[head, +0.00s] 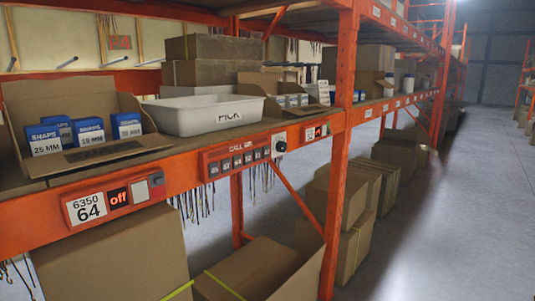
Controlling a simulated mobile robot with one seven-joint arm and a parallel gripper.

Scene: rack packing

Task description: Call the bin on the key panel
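The key panel (236,161) is a red box with a row of several small dark keys, fixed to the orange shelf beam. Its heading looks like "CALL BIN"; the key labels are too small to read surely. A round dark knob on a white plate (279,143) sits at its right end. To the left on the beam is a location plate (86,208) reading "6350 64", next to a display (118,197) reading "off". My gripper is not in view.
An open cardboard box (30,100) with several blue and white "SNAPS" packs stands left of the white bin. An orange upright (339,150) rises right of the panel. Large cartons (115,258) fill the lower level. The aisle floor (450,220) at right is clear.

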